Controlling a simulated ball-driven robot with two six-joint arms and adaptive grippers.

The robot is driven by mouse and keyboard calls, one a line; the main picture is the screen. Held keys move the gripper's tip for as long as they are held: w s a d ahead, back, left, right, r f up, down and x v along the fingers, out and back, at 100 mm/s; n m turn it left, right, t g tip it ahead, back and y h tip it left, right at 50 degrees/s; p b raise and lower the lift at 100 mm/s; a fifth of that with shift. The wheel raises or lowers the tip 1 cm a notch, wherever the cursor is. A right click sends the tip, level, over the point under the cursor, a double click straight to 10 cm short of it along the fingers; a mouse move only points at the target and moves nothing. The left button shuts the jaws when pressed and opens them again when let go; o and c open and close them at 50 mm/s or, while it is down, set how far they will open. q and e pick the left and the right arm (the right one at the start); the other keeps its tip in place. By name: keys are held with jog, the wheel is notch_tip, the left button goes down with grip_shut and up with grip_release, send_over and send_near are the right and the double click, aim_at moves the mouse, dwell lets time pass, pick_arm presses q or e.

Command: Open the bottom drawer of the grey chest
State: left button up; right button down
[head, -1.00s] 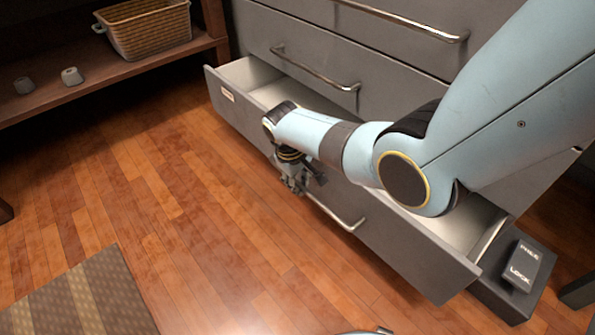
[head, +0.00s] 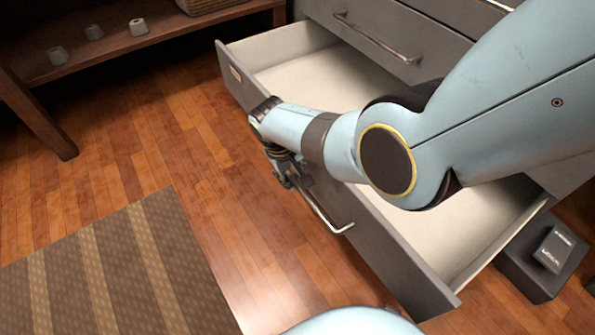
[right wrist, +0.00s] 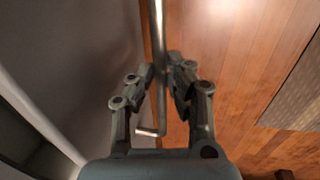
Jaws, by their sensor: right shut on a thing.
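The grey chest (head: 405,28) stands at the upper right of the head view. Its bottom drawer (head: 318,78) is pulled well out, and its pale inside looks empty where it shows; my right arm hides part of it. My right gripper (head: 290,180) is at the drawer's front, shut on the bar handle (head: 338,226). In the right wrist view the metal handle (right wrist: 158,40) runs between the two fingers (right wrist: 160,85), with its bent end near the palm. My left gripper is not in view.
A striped rug (head: 120,265) lies on the wooden floor at lower left. A wooden shelf (head: 130,42) with small grey objects stands at upper left. A dark box (head: 535,262) sits by the drawer's right end. Open floor (head: 190,150) lies before the drawer.

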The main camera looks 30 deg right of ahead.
jog(key=c, duration=1.3)
grip_release()
jog(key=r, duration=0.4)
jog(key=a+r, duration=0.1)
jog(key=r, duration=0.3)
jog(key=a+r, duration=0.1)
jog(key=r, duration=0.2)
jog(key=shift+s+a+r, duration=0.1)
jog(key=shift+a+r, duration=0.05)
jog(key=shift+r, duration=0.25)
